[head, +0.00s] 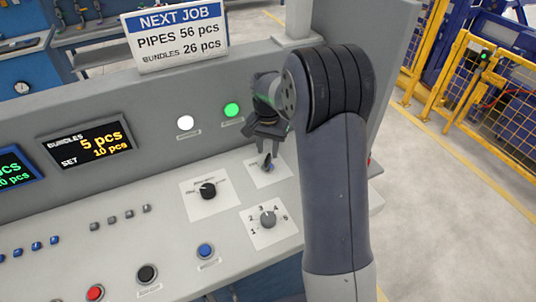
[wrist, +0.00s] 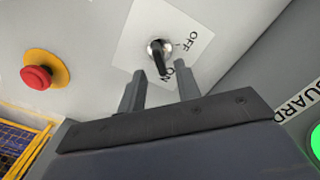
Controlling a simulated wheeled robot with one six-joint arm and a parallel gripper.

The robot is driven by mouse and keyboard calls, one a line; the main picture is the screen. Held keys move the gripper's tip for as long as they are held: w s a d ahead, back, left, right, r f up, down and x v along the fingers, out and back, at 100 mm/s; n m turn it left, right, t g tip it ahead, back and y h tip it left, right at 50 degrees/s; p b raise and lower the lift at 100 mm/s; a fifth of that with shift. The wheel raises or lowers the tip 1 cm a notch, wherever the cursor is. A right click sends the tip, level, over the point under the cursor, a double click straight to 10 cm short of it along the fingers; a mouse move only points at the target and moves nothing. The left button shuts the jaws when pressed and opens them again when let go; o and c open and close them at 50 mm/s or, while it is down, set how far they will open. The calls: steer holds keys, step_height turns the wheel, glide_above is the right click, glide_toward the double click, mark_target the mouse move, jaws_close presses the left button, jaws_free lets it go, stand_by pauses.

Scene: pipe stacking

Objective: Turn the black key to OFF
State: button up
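The black key (wrist: 160,60) sits in a round silver lock on a white label plate in the wrist view. Its handle points toward the ON mark, with the OFF mark to the upper right. My gripper (wrist: 160,70) is open, one finger on each side of the key's handle end, with visible gaps. I cannot tell how deep the fingers reach. In the head view the key (head: 267,162) is on the sloped panel, just below my gripper (head: 266,139), and its details are small.
A red emergency button (wrist: 37,77) on a yellow base is left in the wrist view. A black selector (head: 208,190) and a grey numbered dial (head: 268,219) are nearby on the panel. The upright wall with green light (head: 232,110) stands close behind my gripper.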

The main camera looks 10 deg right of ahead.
mark_target(268, 156)
steer(key=shift+f, duration=2.15)
steer(key=shift+c, duration=0.3)
jaws_close()
